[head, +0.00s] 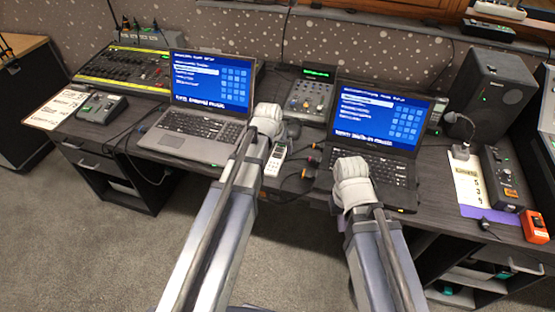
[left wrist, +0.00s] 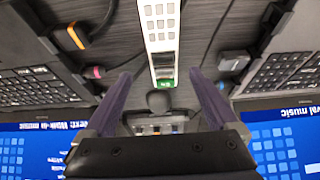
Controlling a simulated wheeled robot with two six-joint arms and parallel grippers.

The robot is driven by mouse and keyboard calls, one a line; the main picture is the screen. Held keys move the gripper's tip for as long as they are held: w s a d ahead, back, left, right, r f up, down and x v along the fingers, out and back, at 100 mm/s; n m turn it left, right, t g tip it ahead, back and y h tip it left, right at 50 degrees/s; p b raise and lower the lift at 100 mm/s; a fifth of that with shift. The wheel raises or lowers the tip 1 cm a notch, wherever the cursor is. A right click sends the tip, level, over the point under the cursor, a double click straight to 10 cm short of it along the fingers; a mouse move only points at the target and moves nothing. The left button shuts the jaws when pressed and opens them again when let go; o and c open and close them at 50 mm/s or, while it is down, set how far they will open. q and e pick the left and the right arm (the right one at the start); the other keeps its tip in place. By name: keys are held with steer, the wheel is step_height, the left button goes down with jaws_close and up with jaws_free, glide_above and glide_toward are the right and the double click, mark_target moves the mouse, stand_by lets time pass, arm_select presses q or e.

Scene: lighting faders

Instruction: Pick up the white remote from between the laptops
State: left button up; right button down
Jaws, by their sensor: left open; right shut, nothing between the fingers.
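The white remote (head: 275,159) lies on the desk between the two laptops. In the left wrist view the remote (left wrist: 160,38) runs down from the top edge, with a dark display and a green end. My left gripper (left wrist: 160,76) is open and empty. Its two purple fingers stand apart on either side of the line of the remote, near its green end. In the head view the left wrist is just above and left of the remote, and its fingers are hard to make out. My right gripper (head: 351,183) is shut and empty over the right laptop's near left corner; its fingertips are mostly hidden.
The left laptop (head: 195,128) and right laptop (head: 380,155) flank the remote. Cables with coloured plugs (head: 312,161) lie right of it. A mixer unit (head: 308,97) stands behind. A speaker (head: 487,95) stands at right, a lighting console (head: 125,70) at far left.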

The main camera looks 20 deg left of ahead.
mark_target(277, 155)
arm_select(q)
steer(key=f+b, duration=0.3)
steer(key=w+f+b, duration=0.1)
steer(key=shift+a+f, duration=0.25)
steer(key=shift+a, duration=0.05)
steer(key=shift+w+f+b, duration=0.15)
steer(key=shift+f+b, duration=0.2)
steer(key=shift+b, duration=0.15)
steer(key=shift+r, duration=0.1)
jaws_close()
